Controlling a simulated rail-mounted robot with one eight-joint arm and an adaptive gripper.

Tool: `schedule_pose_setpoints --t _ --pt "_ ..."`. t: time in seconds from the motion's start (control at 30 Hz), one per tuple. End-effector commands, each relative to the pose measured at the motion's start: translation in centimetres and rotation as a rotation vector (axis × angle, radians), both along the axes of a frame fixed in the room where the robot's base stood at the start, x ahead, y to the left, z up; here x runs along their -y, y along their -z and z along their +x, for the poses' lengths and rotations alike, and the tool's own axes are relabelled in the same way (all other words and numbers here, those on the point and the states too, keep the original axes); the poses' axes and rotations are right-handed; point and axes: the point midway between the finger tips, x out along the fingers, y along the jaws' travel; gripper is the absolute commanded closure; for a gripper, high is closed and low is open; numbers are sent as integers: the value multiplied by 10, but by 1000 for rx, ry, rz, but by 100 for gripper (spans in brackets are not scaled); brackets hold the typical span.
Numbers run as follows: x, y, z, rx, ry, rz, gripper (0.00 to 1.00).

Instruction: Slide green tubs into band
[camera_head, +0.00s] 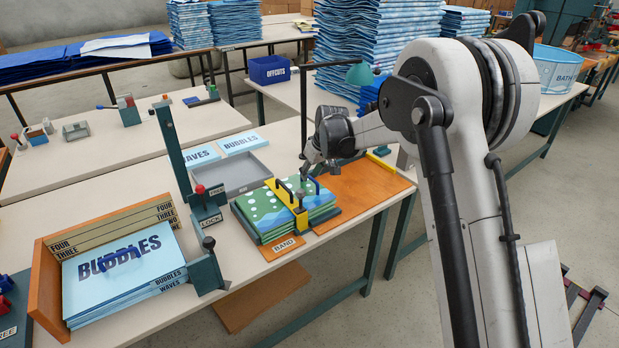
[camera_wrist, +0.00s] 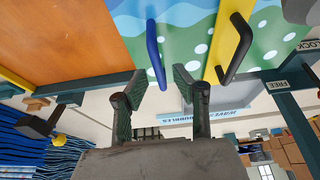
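A stack of green and blue sheets with white dots (camera_head: 262,211) lies on the table behind the BAND label (camera_head: 284,244). A blue handle (camera_wrist: 154,55) stands on the sheets to the right of the band in the head view (camera_head: 314,184). My gripper (camera_wrist: 158,80) is open and empty over the stack. In the wrist view its fingers are apart, with the end of the blue handle showing between them. I cannot tell whether they touch it.
An orange board (camera_head: 362,188) lies right of the stack and a grey tray (camera_head: 236,173) behind it. A post with a LOCK lever (camera_head: 206,204) stands left. An orange-walled bin (camera_head: 47,278) holds BUBBLES sheets. A blue OFFCUTS box (camera_head: 270,69) is farther back.

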Motion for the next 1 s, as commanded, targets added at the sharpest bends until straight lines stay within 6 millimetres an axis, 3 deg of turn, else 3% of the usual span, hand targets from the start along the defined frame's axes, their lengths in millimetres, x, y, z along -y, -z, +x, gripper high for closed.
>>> schedule_pose_setpoints --t 0.2,0.43,0.6,1.0 --pt "10 -41 -14 0 1 0 73" --pt "18 -73 -24 0 1 0 73" --pt "20 -83 -28 0 0 0 73" --pt "21 -85 -29 0 1 0 73"
